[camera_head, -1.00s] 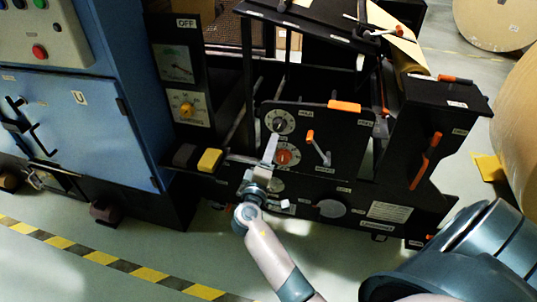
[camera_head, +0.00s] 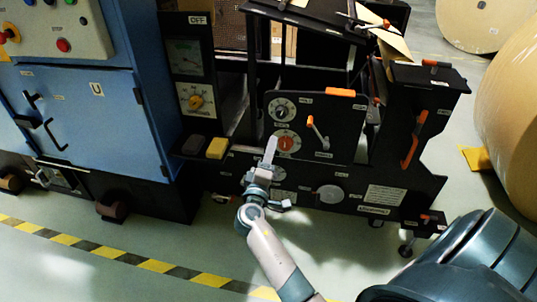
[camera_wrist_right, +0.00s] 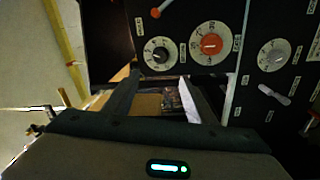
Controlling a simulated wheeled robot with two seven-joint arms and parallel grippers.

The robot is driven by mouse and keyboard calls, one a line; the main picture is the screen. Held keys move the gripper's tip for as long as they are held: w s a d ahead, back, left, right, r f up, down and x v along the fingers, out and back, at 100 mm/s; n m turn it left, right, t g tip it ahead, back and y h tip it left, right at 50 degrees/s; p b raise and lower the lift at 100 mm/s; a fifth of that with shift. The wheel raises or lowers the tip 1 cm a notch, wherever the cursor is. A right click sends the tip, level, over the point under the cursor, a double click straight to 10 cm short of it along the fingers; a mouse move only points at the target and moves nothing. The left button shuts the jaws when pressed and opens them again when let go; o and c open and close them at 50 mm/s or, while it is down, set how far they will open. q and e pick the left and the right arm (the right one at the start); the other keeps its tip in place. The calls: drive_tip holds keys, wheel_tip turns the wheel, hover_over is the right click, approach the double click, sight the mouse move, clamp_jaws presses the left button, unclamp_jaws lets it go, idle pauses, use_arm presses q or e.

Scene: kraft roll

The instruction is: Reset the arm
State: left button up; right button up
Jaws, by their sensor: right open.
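My right gripper (camera_head: 270,150) stands in front of the black machine's dial panel. In the head view its fingers overlap the panel just left of the orange-red dial (camera_head: 286,143). In the right wrist view the gripper's two fingers (camera_wrist_right: 155,98) are apart, with no object held between them. There the black-knobbed dial (camera_wrist_right: 156,55), the orange-red dial and a grey-knobbed dial (camera_wrist_right: 273,56) lie beyond the fingers, above and to the right. My left gripper does not show.
An orange-tipped lever (camera_head: 316,128) sticks out from the panel. Yellow and dark blocks (camera_head: 216,148) jut out at its left. A blue cabinet (camera_head: 75,120) stands left, large kraft rolls (camera_head: 508,130) right. Floor with a striped line (camera_head: 120,258) is open in front.

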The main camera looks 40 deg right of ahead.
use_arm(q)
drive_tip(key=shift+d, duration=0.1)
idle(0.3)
use_arm(e)
drive_tip(key=s+a+f+m+g+y, duration=0.1)
drive_tip(key=s+a+f+y, duration=0.3)
drive_tip(key=s+f, duration=0.35)
drive_tip(key=s+a+f+m+g+y, duration=0.2)
drive_tip(key=s+a+f+y, duration=0.15)
drive_tip(key=s+f, duration=0.4)
drive_tip(key=s+a+f+g+y, duration=0.2)
drive_tip(key=s+a+y, duration=0.2)
drive_tip(key=s+a, duration=0.5)
drive_tip(key=s+a+f+g+y, duration=0.25)
drive_tip(key=s+a+y, duration=0.25)
drive_tip(key=s+a, duration=0.4)
use_arm(q)
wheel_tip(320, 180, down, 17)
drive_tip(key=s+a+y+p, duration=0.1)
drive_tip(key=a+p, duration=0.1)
drive_tip(key=p, duration=1.2)
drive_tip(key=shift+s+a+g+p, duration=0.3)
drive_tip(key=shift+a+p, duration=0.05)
drive_tip(key=shift+p, duration=0.05)
use_arm(e)
drive_tip(key=s+d+f+h, duration=0.1)
drive_tip(key=d+f, duration=0.2)
drive_tip(key=f, duration=1.4)
drive_tip(key=shift+s, duration=0.4)
